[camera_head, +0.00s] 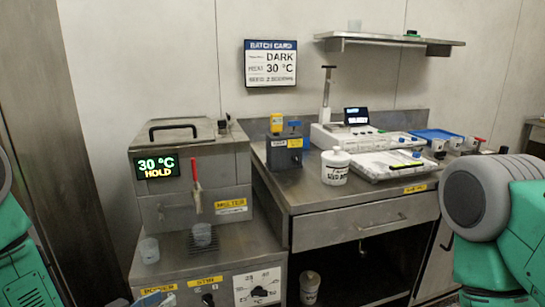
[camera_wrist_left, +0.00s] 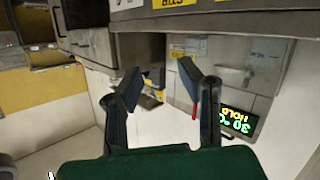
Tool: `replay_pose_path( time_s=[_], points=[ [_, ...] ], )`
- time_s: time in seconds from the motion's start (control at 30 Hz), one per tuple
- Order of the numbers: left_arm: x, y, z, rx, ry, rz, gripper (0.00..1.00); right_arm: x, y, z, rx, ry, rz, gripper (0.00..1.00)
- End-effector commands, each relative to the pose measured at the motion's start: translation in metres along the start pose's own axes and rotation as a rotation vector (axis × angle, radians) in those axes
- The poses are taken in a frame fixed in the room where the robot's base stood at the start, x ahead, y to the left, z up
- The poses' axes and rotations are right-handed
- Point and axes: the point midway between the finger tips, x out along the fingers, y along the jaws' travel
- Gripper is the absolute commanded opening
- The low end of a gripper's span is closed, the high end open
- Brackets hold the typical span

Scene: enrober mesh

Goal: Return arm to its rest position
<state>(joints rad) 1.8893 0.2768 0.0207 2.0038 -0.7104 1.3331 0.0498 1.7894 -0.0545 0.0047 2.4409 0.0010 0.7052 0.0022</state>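My left gripper (camera_wrist_left: 160,80) shows in the left wrist view with its two dark fingers spread apart and nothing between them. In the head view only a small part of what looks like this gripper (camera_head: 152,299) shows at the bottom edge, in front of the steel melter cabinet. Green links of my arms show at the left and right edges of the head view. My right gripper is not in view.
The melter (camera_head: 190,165) has a display reading 30 °C HOLD; the display also shows upside down in the left wrist view (camera_wrist_left: 237,121). Clear cups (camera_head: 149,250) stand before it. The steel counter (camera_head: 300,192) holds a white tub (camera_head: 335,167) and a scale (camera_head: 350,136).

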Motion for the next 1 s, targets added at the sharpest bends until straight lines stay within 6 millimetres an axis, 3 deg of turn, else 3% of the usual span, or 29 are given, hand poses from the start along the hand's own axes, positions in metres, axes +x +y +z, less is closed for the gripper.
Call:
replay_pose_path(
  time_s=[0.17,0.3,0.4,0.5,0.63,0.73,1.0],
  points=[
    [-0.045,0.028,0.101,-0.075,-0.379,-0.126,0.32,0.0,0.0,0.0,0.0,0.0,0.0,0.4],
    [-0.118,0.052,0.173,-0.124,-0.721,-0.246,0.32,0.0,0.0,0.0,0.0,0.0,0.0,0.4],
    [-0.171,0.066,0.205,-0.149,-0.921,-0.323,0.32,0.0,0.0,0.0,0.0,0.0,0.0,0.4],
    [-0.214,0.075,0.221,-0.165,-1.064,-0.382,0.32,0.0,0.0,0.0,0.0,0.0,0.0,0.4],
    [-0.246,0.083,0.23,-0.176,-1.166,-0.428,0.32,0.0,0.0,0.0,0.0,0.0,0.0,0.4],
    [-0.254,0.084,0.232,-0.18,-1.192,-0.44,0.32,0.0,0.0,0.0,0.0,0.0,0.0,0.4],
    [-0.254,0.084,0.232,-0.181,-1.19,-0.44,0.32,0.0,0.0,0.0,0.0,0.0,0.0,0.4]
  ],
)
